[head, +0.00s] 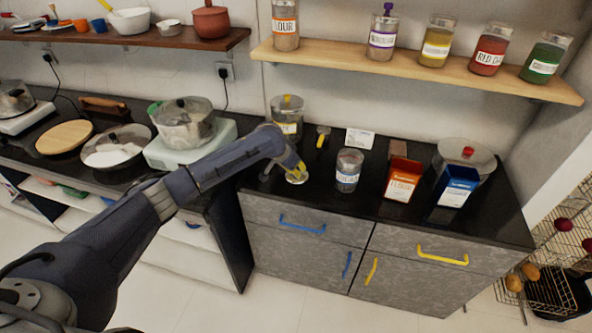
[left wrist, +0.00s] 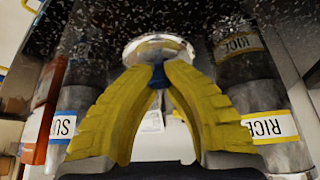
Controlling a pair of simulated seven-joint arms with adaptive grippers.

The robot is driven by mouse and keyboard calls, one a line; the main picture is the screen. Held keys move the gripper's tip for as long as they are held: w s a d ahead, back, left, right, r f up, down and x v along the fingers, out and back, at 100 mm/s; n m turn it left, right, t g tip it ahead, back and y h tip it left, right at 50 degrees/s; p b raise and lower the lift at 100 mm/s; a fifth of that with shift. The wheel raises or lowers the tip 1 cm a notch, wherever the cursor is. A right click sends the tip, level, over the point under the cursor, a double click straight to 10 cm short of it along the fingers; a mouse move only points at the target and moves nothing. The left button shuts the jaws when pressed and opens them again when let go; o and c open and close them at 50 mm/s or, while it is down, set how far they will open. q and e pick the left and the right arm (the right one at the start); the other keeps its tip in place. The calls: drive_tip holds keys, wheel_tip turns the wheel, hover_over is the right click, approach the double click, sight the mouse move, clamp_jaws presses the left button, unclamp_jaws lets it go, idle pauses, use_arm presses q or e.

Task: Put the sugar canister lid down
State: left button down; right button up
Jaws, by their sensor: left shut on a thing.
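My left gripper (head: 293,171) is over the left part of the dark counter. Its yellow fingers are shut on the blue knob (left wrist: 159,76) of the round, clear sugar canister lid (head: 297,179). The lid also shows beyond the fingertips in the left wrist view (left wrist: 150,46). It is low over the counter; I cannot tell whether it touches. The sugar canister (head: 348,172), clear with a blue-edged label, stands uncovered just right of the lid. Its label shows at the left of the left wrist view (left wrist: 64,126). My right gripper is out of view.
The rice canister (head: 288,112) stands behind my gripper, with a yellow scoop (head: 322,136) and a white card (head: 360,138) nearby. An orange flour box (head: 402,182), a blue box (head: 458,187) and a red-knobbed pot (head: 467,158) fill the right side. The front counter strip is clear.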

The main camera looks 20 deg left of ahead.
use_arm(q)
drive_tip(key=shift+f, duration=0.1)
drive_tip(key=c, duration=1.5)
unclamp_jaws()
drive_tip(key=v, duration=1.2)
